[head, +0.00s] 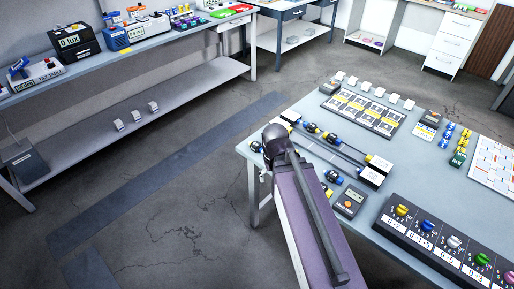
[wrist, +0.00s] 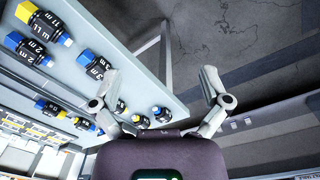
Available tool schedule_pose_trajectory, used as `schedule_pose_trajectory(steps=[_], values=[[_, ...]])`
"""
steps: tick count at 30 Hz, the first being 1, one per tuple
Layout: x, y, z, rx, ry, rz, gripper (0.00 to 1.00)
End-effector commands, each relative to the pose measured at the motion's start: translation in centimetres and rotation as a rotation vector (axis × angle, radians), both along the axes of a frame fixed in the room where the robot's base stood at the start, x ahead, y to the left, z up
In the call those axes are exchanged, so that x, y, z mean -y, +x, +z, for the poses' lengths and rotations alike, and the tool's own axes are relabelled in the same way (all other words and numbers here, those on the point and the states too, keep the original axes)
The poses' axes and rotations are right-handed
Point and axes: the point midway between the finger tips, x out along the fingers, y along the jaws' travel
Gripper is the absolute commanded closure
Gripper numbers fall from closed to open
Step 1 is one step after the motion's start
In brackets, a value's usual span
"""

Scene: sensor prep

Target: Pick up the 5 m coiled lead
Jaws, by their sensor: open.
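Several small black cylindrical pieces with blue or yellow parts and white length labels lie on the near table (head: 262,150). In the wrist view some show large at the upper left, among them a yellow-ended one (wrist: 43,22) and a blue-ended one (wrist: 28,47). Another (wrist: 98,67) lies just left of my left finger. I cannot make out a 5 m label, so I cannot tell which is the 5 m lead. My gripper (wrist: 160,76) is open and empty, its fingers spread near the table's edge. In the head view my arm hides the gripper.
Smaller pieces (wrist: 162,114) lie near the finger bases in the wrist view. Long dark rails (head: 345,152), a panel of yellow-marked cards (head: 363,111) and a box with coloured knobs (head: 440,236) share the table. Open floor (head: 180,215) lies to its left.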

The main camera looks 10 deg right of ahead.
Motion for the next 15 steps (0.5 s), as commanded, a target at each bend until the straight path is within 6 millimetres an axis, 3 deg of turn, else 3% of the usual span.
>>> schedule_pose_trajectory(steps=[8, 15], values=[[-0.3, 3.4, -3.3, 0.017, -0.176, 0.312, 0.0], [-0.9, 8.1, -6.0, -0.02, -0.447, 0.756, 0.0]])
